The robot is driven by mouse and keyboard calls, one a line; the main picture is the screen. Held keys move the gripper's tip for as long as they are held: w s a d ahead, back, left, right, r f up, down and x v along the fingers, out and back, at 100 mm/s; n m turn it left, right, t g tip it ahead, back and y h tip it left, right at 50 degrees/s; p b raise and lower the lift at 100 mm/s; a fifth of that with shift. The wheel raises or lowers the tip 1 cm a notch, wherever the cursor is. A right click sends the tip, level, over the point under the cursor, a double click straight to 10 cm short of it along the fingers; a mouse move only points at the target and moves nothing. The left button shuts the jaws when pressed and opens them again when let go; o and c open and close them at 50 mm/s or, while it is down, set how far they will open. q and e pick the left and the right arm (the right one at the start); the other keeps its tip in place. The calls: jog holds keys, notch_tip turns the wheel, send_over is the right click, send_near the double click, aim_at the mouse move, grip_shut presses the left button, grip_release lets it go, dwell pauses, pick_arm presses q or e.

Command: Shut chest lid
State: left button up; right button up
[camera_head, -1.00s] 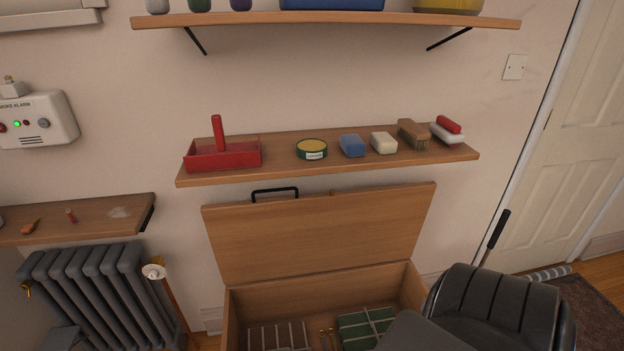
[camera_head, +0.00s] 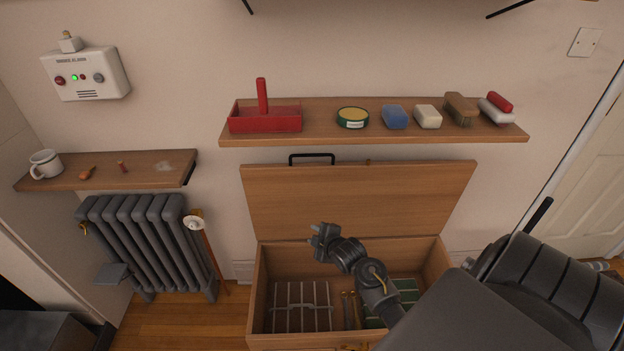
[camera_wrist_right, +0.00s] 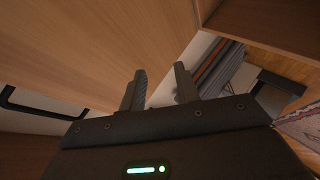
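The wooden chest (camera_head: 257,300) stands on the floor against the wall. Its lid (camera_head: 350,195) is open and leans back upright, with a black handle (camera_head: 311,158) on its top edge. My right gripper (camera_head: 318,238) is in front of the lid's lower part, above the chest opening, and holds nothing. In the right wrist view its two fingers (camera_wrist_right: 160,85) are apart. The lid (camera_wrist_right: 90,45) fills the upper left there, with the handle (camera_wrist_right: 30,108) at the left edge. I cannot tell whether the gripper touches the lid. My left gripper is out of view.
A wall shelf (camera_head: 370,137) with a red caddy (camera_head: 265,120), a tin, brushes and soaps sits just above the lid. A radiator (camera_head: 145,240) stands left of the chest under a small shelf (camera_head: 110,170). Inside the chest are a divided rack (camera_head: 300,305) and green items.

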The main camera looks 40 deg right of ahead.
aim_at(312, 155)
jog(key=w+d+r+n+t+h, duration=0.15)
jog(key=d+r, duration=0.25)
jog(key=r, duration=0.6)
jog(key=w+d+r+n+t+h, duration=0.1)
jog(key=w+d+r+n+t, duration=0.2)
jog(key=r, duration=0.7)
jog(key=x, duration=0.3)
jog(key=p+x, duration=0.1)
jog(key=x, duration=0.3)
jog(key=d+x, duration=0.1)
jog(key=x, duration=0.2)
jog(key=shift+f, duration=0.25)
jog(key=shift+c, duration=0.4)
grip_shut()
